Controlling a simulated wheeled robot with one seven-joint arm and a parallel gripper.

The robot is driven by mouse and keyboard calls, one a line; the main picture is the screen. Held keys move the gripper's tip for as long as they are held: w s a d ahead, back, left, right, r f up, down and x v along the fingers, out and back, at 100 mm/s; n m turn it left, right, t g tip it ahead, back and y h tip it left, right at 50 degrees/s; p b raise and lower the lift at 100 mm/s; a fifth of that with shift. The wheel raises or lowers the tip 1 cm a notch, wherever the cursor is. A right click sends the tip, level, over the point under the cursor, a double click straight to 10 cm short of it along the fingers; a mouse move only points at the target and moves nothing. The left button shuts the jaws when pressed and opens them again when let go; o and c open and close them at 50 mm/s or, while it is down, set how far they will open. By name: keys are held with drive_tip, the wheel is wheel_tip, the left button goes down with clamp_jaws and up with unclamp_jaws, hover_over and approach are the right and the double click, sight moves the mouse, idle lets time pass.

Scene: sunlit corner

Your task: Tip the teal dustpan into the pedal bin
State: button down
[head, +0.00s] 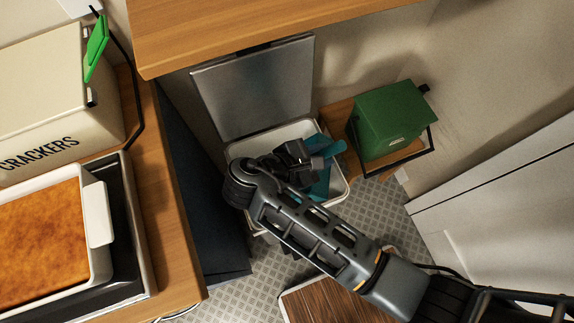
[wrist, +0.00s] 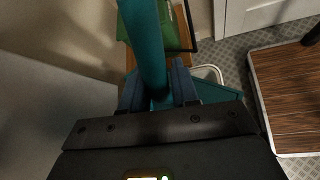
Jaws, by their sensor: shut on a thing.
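The teal dustpan (head: 336,147) is over the pedal bin in the head view, partly hidden by my arm. In the wrist view its handle (wrist: 149,45) rises between my fingers, and part of its pan (wrist: 219,90) shows below. My gripper (wrist: 160,90) is shut on the handle. In the head view my gripper (head: 308,160) is over the bin's opening. The pedal bin has a white rim (head: 234,151) and its grey lid (head: 255,88) stands open behind. The inside of the bin and the pan's contents are mostly hidden.
A green box (head: 385,120) stands on a wooden surface right of the bin. A wooden counter at left holds a crackers tin (head: 50,95) and a baking dish (head: 98,215). A wooden shelf (head: 260,30) overhangs the lid. A brown wood-topped object (head: 330,302) lies on the floor.

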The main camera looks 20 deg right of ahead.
drive_tip(key=shift+r+p, duration=0.45)
drive_tip(key=shift+r, duration=0.5)
drive_tip(key=shift+r+b, duration=0.3)
drive_tip(key=shift+f, duration=1.45)
drive_tip(key=shift+r, duration=0.15)
